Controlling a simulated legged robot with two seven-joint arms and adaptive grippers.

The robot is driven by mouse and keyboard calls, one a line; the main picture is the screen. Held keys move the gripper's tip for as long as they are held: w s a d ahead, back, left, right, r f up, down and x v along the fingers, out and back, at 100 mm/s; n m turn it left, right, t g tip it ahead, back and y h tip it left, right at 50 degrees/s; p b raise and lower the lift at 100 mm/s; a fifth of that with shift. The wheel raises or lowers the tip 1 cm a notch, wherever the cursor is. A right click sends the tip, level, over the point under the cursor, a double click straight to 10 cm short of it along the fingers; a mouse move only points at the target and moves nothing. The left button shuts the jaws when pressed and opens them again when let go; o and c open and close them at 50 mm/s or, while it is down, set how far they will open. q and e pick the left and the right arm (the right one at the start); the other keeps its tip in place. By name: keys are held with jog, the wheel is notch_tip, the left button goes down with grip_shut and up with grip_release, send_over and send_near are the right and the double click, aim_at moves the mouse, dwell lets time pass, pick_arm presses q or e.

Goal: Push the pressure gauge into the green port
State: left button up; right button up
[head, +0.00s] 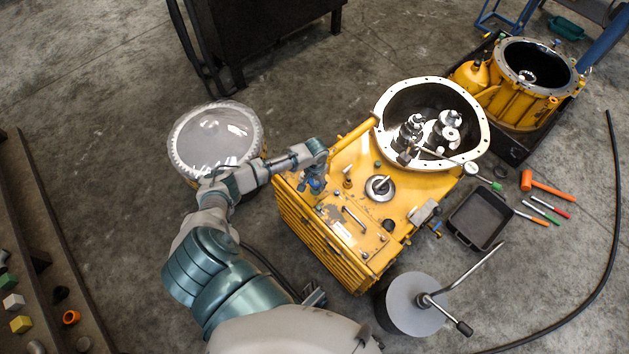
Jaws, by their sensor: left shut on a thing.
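My left gripper (316,184) points down over the left end of the yellow transmission housing (345,240). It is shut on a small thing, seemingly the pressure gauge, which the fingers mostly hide. I cannot make out its dial or whether it touches the housing. A small green spot (377,165) on the housing's top, right of the gripper, may be the green port, but it is too small to be sure. My right gripper is not in view.
The open bell end (434,85) holds gear shafts. A long tool with a white dial (470,168) reaches out of it. A black tray (481,216), an orange hammer (545,184) and hand tools lie right. A lidded drum (215,138) stands behind my left arm.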

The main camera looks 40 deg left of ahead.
pick_arm(q)
jog(key=shift+f, duration=0.2)
jog(key=o, duration=0.9)
jog(key=shift+a+f, duration=0.15)
jog(key=shift+a, duration=0.05)
jog(key=o, duration=0.4)
jog(key=shift+a, duration=0.2)
jog(key=shift+c, duration=0.2)
jog(key=shift+o, duration=0.7)
jog(key=shift+a+f, duration=0.15)
jog(key=shift+a, duration=0.05)
jog(key=o, duration=0.4)
jog(key=shift+d, duration=0.3)
jog(key=shift+c, duration=0.2)
jog(key=shift+d+r, duration=0.2)
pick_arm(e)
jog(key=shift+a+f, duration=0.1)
pick_arm(q)
jog(key=shift+a, duration=0.1)
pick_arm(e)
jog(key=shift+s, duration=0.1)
